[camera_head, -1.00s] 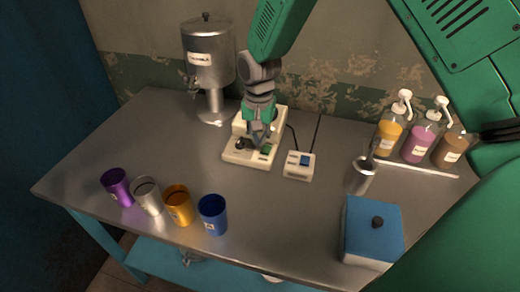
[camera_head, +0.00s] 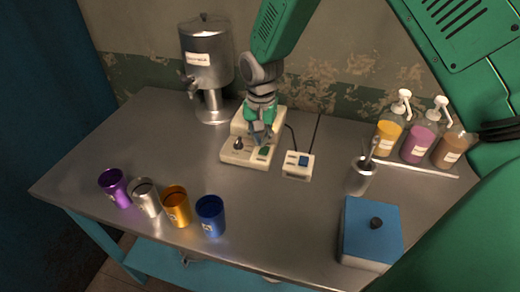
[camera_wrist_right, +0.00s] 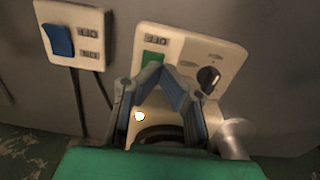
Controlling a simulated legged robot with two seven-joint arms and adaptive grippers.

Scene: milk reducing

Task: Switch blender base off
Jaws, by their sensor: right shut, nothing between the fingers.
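The cream blender base (camera_head: 233,157) stands at the back middle of the table. It has a green switch (camera_head: 264,152) and a dark knob (camera_head: 238,144) on its front part. My right gripper (camera_head: 261,141) is over the base, shut and empty, with its fingertips close to the green switch. In the right wrist view, the fingertips (camera_wrist_right: 161,72) sit just beside the green switch (camera_wrist_right: 153,58), partly covering its edge; I cannot tell whether they touch it. The knob (camera_wrist_right: 208,78) is to the right there. My left gripper is not in view.
A control box (camera_head: 298,167) with a blue switch stands right of the base, with cables behind. A metal dispenser (camera_head: 207,70) is at back left, several cups (camera_head: 176,208) at the front, a blue-lidded box (camera_head: 371,232) front right, pump bottles (camera_head: 418,143) at right.

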